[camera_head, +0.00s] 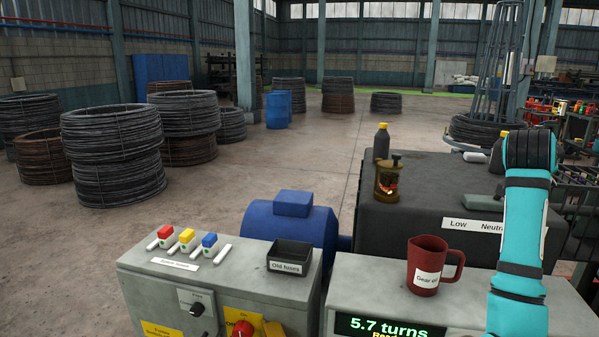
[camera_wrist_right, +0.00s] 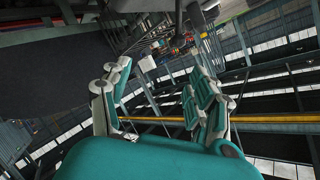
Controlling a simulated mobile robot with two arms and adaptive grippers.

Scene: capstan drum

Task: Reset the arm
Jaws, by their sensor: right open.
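My right arm, teal and black, rises at the right of the head view. Its gripper cannot be made out there. In the right wrist view my right gripper (camera_wrist_right: 158,80) is open, with its two teal and grey fingers well apart and nothing between them. Beyond the fingers the wrist view shows the tilted hall, with a yellow bar (camera_wrist_right: 265,120) in the background. My left arm and left gripper are not in view.
A red Gear oil jug (camera_head: 427,266) stands on a cabinet with a turns display (camera_head: 385,328). An Old fuses tray (camera_head: 289,257) and switches (camera_head: 187,240) are on the grey control box (camera_head: 150,290). A lantern (camera_head: 388,180) and dark bottle (camera_head: 381,142) stand on the black housing (camera_head: 400,222).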

